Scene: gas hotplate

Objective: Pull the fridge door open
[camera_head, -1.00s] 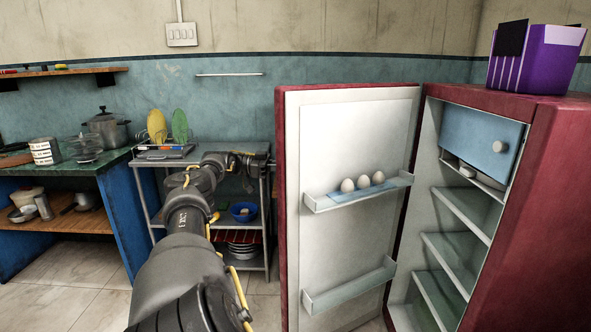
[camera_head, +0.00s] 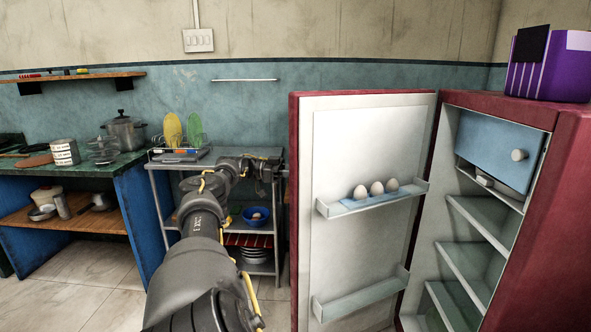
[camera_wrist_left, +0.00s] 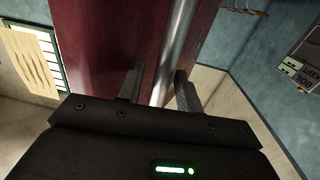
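The red fridge (camera_head: 535,200) stands at the right. Its door (camera_head: 365,150) is swung wide open, with the white inner side facing me. My left arm reaches along the door's left, outer side; its gripper (camera_head: 272,168) is partly hidden by the door's edge. In the left wrist view, my left gripper (camera_wrist_left: 159,88) has its fingers apart, one on each side of a silver bar handle (camera_wrist_left: 180,38) on the red door face (camera_wrist_left: 105,40). Gaps seem to show between fingers and bar. My right gripper is not in view.
Eggs (camera_head: 376,189) sit on a door shelf. A purple container (camera_head: 550,65) stands on the fridge. Left of the door are a metal rack (camera_head: 165,190) with dishes and a blue counter (camera_head: 140,215) with pots. Tiled floor (camera_head: 85,275) shows at lower left.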

